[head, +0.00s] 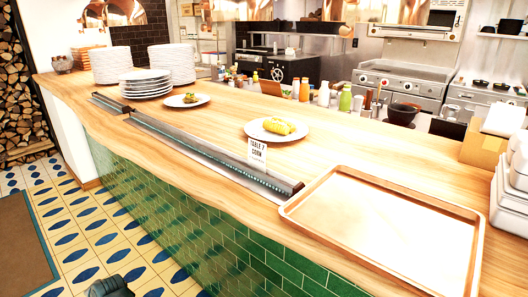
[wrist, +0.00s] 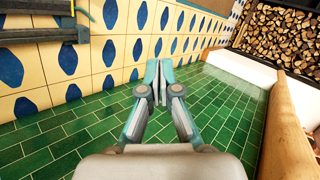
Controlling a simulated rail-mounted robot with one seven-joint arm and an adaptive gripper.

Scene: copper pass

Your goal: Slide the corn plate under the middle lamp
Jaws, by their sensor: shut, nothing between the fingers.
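The corn plate (head: 260,136) is a round white plate on the wooden counter, with yellow-green corn (head: 280,126) on it. A card (head: 257,153) reading "TABLE 7 CORN" stands just in front of it. Copper lamps hang along the top edge, cut off by the frame: one at left (head: 118,12), one in the middle (head: 228,10), one at right (head: 368,9). My gripper (wrist: 157,85) shows in the wrist view with its fingertips together and empty. It is in front of the green tiled counter face, apart from the plate, which is out of that view.
A second plate with food (head: 183,100) sits left of the corn plate, near stacks of white plates (head: 112,65). A metal strip (head: 200,148) runs along the counter's front. A large tray (head: 385,225) fills the right front. Bottles (head: 345,98) stand behind. Bare wood lies between the two food plates.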

